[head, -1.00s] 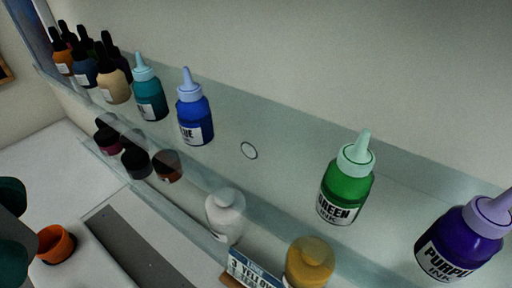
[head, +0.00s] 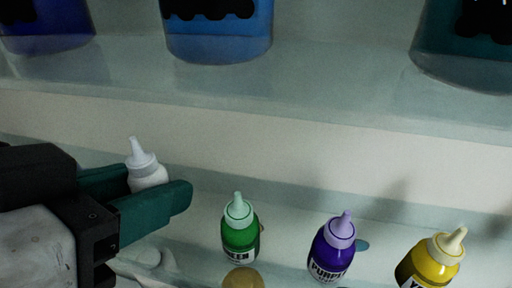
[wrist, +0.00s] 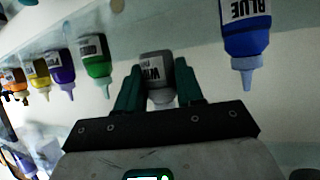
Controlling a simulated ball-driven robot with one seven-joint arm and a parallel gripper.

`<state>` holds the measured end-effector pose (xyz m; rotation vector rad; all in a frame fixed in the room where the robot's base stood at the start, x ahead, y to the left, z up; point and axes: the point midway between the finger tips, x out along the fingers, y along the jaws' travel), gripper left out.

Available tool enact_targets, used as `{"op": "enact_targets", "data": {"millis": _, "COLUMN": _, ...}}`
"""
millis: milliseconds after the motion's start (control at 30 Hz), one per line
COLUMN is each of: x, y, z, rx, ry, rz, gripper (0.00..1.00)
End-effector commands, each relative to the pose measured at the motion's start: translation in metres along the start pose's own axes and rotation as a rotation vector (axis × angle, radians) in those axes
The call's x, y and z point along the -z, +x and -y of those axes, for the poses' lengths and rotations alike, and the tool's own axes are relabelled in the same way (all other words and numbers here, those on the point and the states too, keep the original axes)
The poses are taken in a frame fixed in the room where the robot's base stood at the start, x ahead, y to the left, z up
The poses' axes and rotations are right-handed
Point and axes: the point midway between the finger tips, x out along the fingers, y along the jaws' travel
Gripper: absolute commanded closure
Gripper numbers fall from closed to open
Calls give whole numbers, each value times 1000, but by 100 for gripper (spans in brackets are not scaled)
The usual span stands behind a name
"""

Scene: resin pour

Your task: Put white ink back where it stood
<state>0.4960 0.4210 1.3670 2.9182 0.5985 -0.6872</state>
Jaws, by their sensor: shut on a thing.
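The white ink (head: 148,172) is a small white bottle with a pale nozzle. My gripper (head: 158,184) is shut on it, one teal finger on each side. In the head view it is upright, at the left of the green ink (head: 240,232). The wrist view, which is upside down, shows its grey-white label (wrist: 157,66) between my fingers (wrist: 158,76). There it lies between the green ink (wrist: 96,62) and the blue ink (wrist: 245,40). My lower finger hides its base in the head view, so I cannot tell whether it touches the shelf.
The purple ink (head: 333,248) and yellow ink (head: 432,262) stand right of the green on the same glass shelf. A higher shelf (head: 320,85) with large bottles crosses above.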

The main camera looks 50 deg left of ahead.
Motion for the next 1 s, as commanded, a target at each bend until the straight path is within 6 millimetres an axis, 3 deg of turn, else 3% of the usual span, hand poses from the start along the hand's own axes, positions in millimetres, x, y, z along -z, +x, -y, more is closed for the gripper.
{"op": "enact_targets", "data": {"millis": 300, "x": -28, "y": 13, "z": 0, "rx": 0, "ry": -3, "rz": 1, "gripper": 92}}
{"op": "enact_targets", "data": {"millis": 733, "x": -34, "y": 16, "z": -1, "rx": 0, "ry": -1, "rz": 0, "gripper": 92}}
{"op": "enact_targets", "data": {"millis": 767, "x": -33, "y": 15, "z": 0, "rx": 0, "ry": -1, "rz": 0, "gripper": 60}}
{"op": "enact_targets", "data": {"millis": 1000, "x": -32, "y": 15, "z": 0, "rx": 0, "ry": -1, "rz": 1, "gripper": 38}}
